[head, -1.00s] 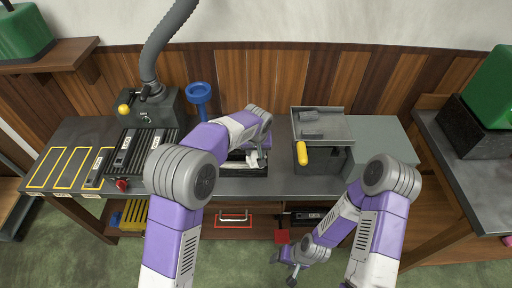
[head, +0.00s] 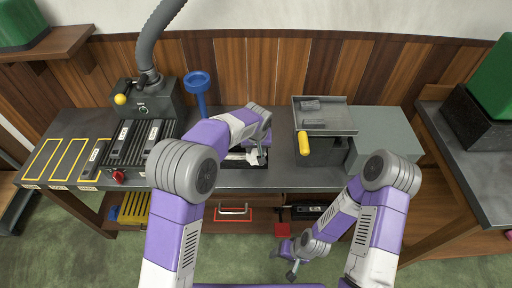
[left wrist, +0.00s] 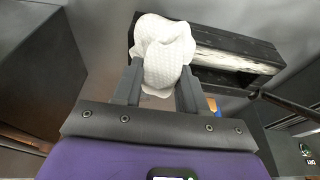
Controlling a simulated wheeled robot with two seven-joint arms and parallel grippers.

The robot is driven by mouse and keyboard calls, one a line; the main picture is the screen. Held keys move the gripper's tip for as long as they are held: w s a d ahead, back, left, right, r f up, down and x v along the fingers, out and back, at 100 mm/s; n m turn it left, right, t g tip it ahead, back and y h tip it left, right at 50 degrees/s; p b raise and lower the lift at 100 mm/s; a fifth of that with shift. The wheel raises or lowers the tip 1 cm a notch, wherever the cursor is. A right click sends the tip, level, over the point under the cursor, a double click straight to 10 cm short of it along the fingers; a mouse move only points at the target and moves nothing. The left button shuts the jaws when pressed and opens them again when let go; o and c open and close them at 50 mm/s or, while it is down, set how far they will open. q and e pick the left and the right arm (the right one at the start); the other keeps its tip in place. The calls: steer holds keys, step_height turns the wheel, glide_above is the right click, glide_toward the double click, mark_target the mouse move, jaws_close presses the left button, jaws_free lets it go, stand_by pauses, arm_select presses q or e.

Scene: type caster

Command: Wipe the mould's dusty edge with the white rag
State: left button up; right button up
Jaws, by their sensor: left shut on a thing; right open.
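My left gripper (left wrist: 160,88) is shut on the white rag (left wrist: 163,50). In the left wrist view the rag bulges beyond the fingertips and overlaps the left end of the mould (left wrist: 235,80), a long black block with a whitish dusty strip along it. I cannot tell whether the rag presses on it. In the head view the rag (head: 254,156) shows at the mould's right part, and my left forearm hides part of the mould. My right gripper (head: 291,272) is open and empty, low in front of the bench.
A grey tray with a yellow handle (head: 303,144) stands right of the mould. A blue funnel (head: 199,82) is behind my left arm. A ribbed rack (head: 125,150) and a grey box with a hose (head: 147,105) are at the left.

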arm_select(q)
steer(key=shift+f+b, duration=0.6)
steer(key=shift+f, duration=0.3)
